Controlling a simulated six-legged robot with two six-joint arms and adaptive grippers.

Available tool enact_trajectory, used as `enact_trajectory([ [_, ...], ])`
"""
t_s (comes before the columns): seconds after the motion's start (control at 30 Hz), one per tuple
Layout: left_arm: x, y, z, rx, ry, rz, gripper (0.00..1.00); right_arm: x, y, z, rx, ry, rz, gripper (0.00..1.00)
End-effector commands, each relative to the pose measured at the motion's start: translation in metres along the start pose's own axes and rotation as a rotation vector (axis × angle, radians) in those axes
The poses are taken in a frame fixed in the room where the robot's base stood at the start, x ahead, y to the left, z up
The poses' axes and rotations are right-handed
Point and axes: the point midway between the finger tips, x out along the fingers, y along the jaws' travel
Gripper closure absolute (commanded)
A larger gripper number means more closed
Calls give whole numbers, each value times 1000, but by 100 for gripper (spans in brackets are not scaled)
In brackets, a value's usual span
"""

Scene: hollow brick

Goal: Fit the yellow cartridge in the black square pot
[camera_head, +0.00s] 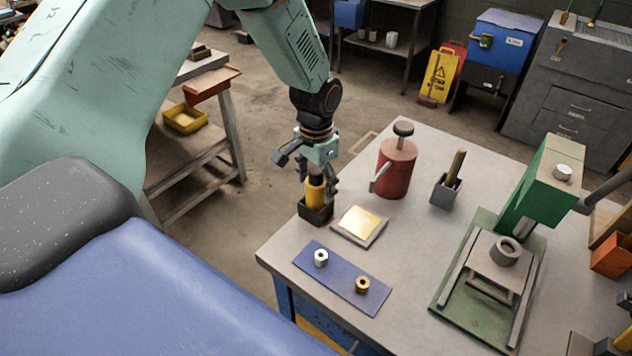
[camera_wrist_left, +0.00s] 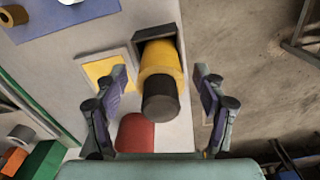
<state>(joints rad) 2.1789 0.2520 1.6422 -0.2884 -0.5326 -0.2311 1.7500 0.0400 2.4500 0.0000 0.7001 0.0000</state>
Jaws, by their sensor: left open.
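The yellow cartridge (camera_head: 315,191) has a dark cap and stands upright in the black square pot (camera_head: 316,214) at the table's back left edge. In the left wrist view the yellow cartridge (camera_wrist_left: 161,68) shows with its black end toward me, and its far end lies within the rim of the black square pot (camera_wrist_left: 139,42). My left gripper (camera_head: 318,186) is just above and around the cartridge's top. In the wrist view my left gripper (camera_wrist_left: 166,98) is open, with a finger on each side and gaps to the cartridge. My right gripper is not in view.
A square plate with a yellow pad (camera_head: 360,225) lies right of the pot. A red canister (camera_head: 396,168) stands behind it. A blue mat (camera_head: 340,278) with two small rings lies in front. A green press (camera_head: 490,270) and a grey holder (camera_head: 446,190) stand to the right.

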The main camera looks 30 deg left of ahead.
Motion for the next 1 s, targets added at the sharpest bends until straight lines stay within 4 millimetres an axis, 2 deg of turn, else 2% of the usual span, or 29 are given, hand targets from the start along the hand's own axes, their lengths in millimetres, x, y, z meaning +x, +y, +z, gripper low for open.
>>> enact_trajectory([
  [0.17, 0, 0, 1, 0, -2, 1, 30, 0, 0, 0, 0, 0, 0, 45],
  [0.27, -7, 0, 0, 0, 0, 1, 30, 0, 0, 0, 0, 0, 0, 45],
  [0.37, -22, 0, 0, 0, 2, 0, 30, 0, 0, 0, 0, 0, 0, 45],
  [0.7, -90, 0, -1, 0, 2, -1, 30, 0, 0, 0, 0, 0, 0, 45],
  [0.83, -108, 0, -1, 0, 2, 0, 30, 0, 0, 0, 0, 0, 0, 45],
  [1.0, -119, 0, 0, 0, 0, 0, 30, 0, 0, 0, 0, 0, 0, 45],
])
